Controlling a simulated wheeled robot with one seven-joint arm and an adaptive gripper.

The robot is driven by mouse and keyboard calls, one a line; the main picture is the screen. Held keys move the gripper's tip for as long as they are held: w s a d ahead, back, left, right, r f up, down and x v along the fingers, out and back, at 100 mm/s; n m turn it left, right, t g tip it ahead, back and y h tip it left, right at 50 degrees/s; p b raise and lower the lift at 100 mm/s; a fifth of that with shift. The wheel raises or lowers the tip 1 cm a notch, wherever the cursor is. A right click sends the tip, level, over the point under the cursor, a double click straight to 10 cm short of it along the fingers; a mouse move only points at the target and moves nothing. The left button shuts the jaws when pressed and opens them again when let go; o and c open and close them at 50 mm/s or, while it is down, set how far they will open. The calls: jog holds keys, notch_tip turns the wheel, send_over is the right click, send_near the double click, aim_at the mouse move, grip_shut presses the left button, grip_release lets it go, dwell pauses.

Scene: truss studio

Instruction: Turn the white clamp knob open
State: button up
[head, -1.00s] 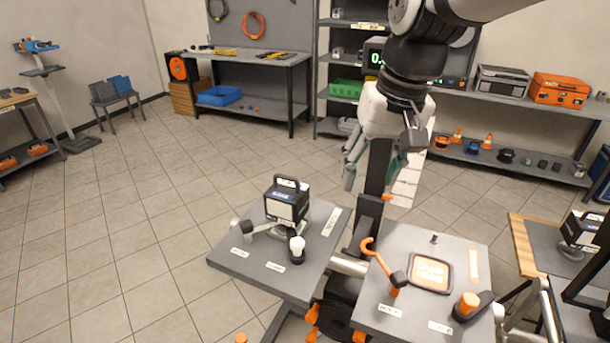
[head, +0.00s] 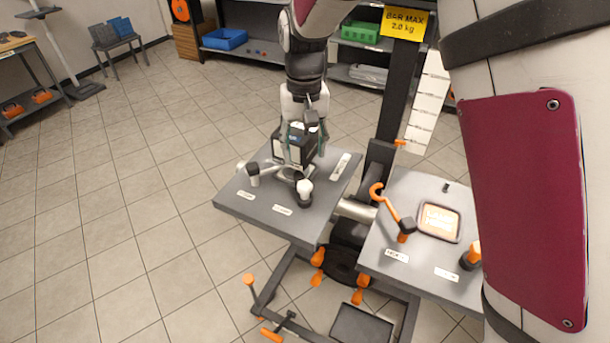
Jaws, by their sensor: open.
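The white clamp knob (head: 304,187) stands upright on a dark base near the front edge of the left grey plate (head: 240,205). My gripper (head: 303,148) points down over the device, above and behind the knob. It is open, and I see no contact with the knob. Its fingers partly hide the device, and their exact distance from it is hard to tell.
The right grey plate (head: 385,235) holds an orange hooked lever (head: 388,205), a square pad (head: 439,222) and an orange knob (head: 472,256). A dark post (head: 398,90) rises behind.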

aim_at(305, 184)
notch_tip(305, 184, down, 10)
jog(key=shift+p, duration=0.4)
grip_shut()
